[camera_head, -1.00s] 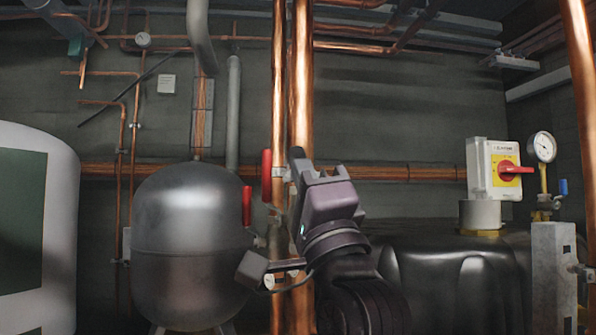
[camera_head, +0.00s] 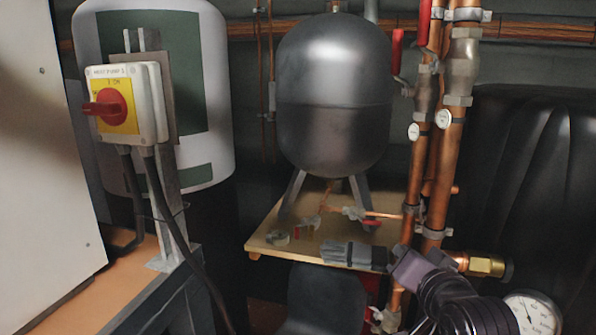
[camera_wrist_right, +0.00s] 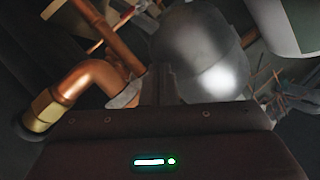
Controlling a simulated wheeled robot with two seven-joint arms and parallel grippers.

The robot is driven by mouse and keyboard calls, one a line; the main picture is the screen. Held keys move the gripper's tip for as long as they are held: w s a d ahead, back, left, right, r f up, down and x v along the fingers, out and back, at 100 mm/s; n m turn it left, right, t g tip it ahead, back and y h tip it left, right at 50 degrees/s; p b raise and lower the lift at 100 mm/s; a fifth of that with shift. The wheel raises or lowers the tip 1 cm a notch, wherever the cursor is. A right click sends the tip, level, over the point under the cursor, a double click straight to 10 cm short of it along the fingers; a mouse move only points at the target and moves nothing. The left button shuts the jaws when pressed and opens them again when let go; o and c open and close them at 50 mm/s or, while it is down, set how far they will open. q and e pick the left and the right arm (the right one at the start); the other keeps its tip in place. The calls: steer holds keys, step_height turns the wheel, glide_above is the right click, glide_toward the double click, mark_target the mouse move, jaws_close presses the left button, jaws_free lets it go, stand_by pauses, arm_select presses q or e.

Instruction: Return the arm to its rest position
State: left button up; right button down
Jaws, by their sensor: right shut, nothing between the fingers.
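My right gripper (camera_head: 403,258) shows low in the head view, in front of the copper pipes. Its purple-grey wrist and dark arm come in from the bottom right. It looks shut and holds nothing. In the right wrist view, its dark body fills the bottom, with a finger (camera_wrist_right: 163,84) sticking up before the grey tank (camera_wrist_right: 205,55). My left gripper is not in view.
The tank (camera_head: 335,95) stands on a wooden shelf (camera_head: 268,235). Vertical copper pipes (camera_head: 418,170) and a brass fitting (camera_head: 486,266) are close to my right gripper. A gauge (camera_head: 531,314) is at bottom right. A red switch (camera_head: 107,108) is at left.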

steer(key=s+f+n+g+h, duration=0.1)
steer(key=s+f+n+g, duration=0.4)
steer(key=s+f, duration=0.85)
steer(key=s+f+n+g, duration=0.3)
steer(key=s+f+g, duration=0.5)
steer(key=f, duration=1)
steer(key=s+d+f+b, duration=0.1)
steer(key=s+f, duration=0.1)
steer(key=f, duration=1.4)
steer(key=s+f+b, duration=0.1)
steer(key=s+f, duration=0.1)
steer(key=f, duration=1.3)
steer(key=s+d+f+g, duration=0.1)
steer(key=s+f, duration=0.8)
steer(key=s+d+f, duration=0.2)
steer(key=s+f, duration=0.6)
steer(key=s, duration=0.1)
steer(key=shift+s+d+f+g+b, duration=0.25)
steer(key=shift+s+f+g+b, duration=0.05)
steer(key=shift+f+g+b, duration=0.1)
